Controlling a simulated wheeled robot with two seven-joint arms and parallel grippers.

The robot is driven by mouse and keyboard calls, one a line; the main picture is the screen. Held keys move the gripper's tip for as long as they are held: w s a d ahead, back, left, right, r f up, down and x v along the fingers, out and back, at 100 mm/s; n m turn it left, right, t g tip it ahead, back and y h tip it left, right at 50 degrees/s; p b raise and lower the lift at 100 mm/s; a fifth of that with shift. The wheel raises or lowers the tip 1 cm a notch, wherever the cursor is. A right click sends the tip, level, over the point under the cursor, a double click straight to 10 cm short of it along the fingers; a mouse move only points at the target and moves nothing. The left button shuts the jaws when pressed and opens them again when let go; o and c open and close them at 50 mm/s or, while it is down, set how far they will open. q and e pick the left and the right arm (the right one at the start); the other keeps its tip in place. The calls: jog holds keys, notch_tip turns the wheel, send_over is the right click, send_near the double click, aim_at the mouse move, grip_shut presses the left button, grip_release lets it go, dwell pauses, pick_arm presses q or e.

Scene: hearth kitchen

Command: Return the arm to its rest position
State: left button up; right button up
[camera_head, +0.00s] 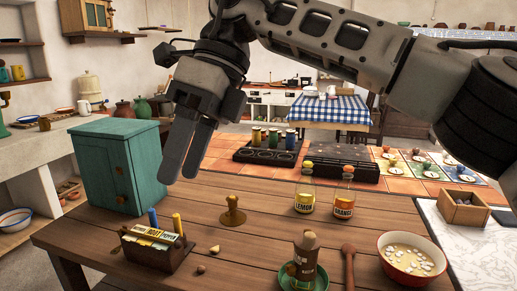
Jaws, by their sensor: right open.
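My right arm (335,40) comes in from the upper right and reaches across the top of the view. Its gripper (182,177) hangs with its fingers pointing down, in front of the right side of a teal cabinet (112,165) in the picture. The fingers are a little apart and hold nothing that I can see. They appear to be above the wooden table (215,275), not touching anything. My left gripper is not in view.
On the table stand a wooden holder (155,255) with packets, a brass stamp-like object (233,212), a lemon bottle (304,195), an orange bottle (343,197), a green dish (303,281) and a red bowl (408,270). A tiled counter (225,160) lies behind.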

jog(key=s+a+f+m+g+y, duration=0.45)
jog(key=a+g+y, duration=0.25)
jog(key=a+y, duration=0.3)
jog(key=w+d+f+m+t+y, duration=0.35)
jog(key=m+t+y, duration=0.25)
jog(key=m+t, duration=0.35)
jog(key=w+d+f+m+t+y, duration=0.2)
jog(key=w+d+m+t+y, duration=0.25)
jog(key=m+t, duration=0.45)
jog(key=w+d+f+m+t+h, duration=0.1)
jog(key=d+f+m+t+h, duration=0.5)
jog(key=m, duration=0.3)
jog(key=w+d+f+m+t+h, duration=0.1)
jog(key=d+f+m+t+h, duration=0.25)
jog(key=f+m+h, duration=0.4)
jog(key=s+d+f+m+g+h, duration=0.3)
jog(key=s+d+f, duration=0.4)
jog(key=f, duration=0.4)
jog(key=s+d+f+m+g+h, duration=0.3)
jog(key=s+d+f+m, duration=0.4)
jog(key=f, duration=0.4)
jog(key=s+d+h, duration=0.1)
jog(key=s, duration=0.1)
jog(key=shift+s+d+f+g+h, duration=0.2)
jog(key=shift+s+g+h, duration=0.1)
jog(key=shift+h, duration=0.1)
jog(key=shift+m, duration=0.25)
